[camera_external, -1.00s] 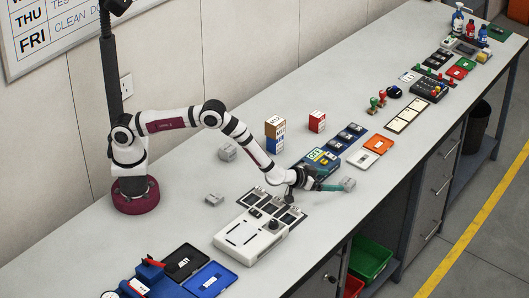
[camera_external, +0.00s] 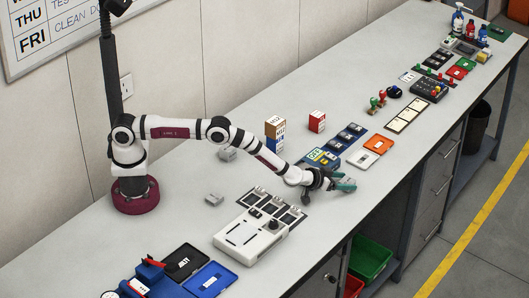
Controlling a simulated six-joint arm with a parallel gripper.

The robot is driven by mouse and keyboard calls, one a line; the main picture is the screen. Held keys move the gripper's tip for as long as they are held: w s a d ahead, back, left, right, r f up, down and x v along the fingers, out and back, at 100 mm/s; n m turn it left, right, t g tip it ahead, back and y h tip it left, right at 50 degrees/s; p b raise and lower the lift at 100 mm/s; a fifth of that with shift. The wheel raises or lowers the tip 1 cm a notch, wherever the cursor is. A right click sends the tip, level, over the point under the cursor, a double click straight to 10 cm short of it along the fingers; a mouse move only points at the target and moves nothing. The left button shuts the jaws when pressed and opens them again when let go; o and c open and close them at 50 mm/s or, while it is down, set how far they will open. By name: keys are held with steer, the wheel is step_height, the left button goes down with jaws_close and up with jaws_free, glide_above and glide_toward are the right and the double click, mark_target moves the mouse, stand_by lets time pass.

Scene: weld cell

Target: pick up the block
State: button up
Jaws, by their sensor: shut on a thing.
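The grey block (camera_external: 350,182) is near the front edge of the bench, right of the white machine. My gripper (camera_external: 344,184) reaches out to it with its teal fingers. The fingers are shut on the block, which shows only in part between and beyond them. I cannot tell whether the block touches the bench top. Two other small grey blocks lie on the bench, one behind my forearm (camera_external: 227,153) and one near my base (camera_external: 214,199).
A white machine (camera_external: 252,236) stands in front of my arm. A blue-and-yellow device (camera_external: 322,158), an orange tray (camera_external: 379,144) and a white card tray (camera_external: 362,159) lie behind my gripper. Stacked boxes (camera_external: 275,134) stand further back. The bench's front edge is close to my gripper.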

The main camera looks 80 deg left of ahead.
steer(key=c, duration=0.5)
